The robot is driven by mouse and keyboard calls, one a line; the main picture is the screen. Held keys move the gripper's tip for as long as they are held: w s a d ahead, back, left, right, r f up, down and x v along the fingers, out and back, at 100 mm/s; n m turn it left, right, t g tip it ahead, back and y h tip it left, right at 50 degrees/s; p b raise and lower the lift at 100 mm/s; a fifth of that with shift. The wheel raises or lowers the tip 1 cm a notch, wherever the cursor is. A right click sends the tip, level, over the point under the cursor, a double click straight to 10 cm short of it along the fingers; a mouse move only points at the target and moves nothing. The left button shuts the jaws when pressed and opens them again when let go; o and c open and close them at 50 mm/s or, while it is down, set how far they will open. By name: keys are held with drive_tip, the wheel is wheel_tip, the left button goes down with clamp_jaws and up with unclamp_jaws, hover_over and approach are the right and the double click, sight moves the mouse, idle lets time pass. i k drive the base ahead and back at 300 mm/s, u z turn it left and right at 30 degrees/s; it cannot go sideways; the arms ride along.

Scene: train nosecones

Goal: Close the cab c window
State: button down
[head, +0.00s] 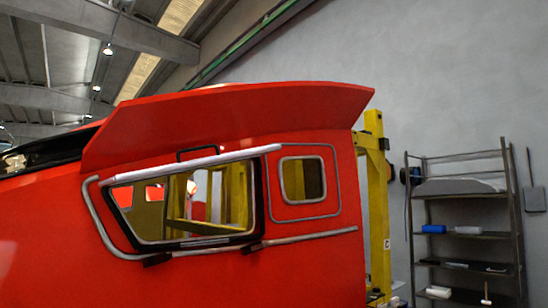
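The red cab (60,225) fills the left and middle of the head view, seen from outside. Its wide side window (168,208) has a black frame with a pale inner edge and an upright divider left of its middle. Yellow structure and red shapes show through it. I cannot tell how far a pane covers the opening. A smaller rounded window (302,180) sits to its right inside a grey panel outline. No "c" label is readable. My gripper is not in this view.
A white bar (195,162) runs above the wide window, and grey handrails (305,239) run beside and below it. A yellow post (377,200) stands behind the cab's right end. A dark shelf rack (465,235) stands by the grey wall.

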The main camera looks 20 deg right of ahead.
sight(179, 167)
drive_tip(key=z, duration=1.2)
drive_tip(key=i, duration=1.35)
drive_tip(key=u, duration=0.65)
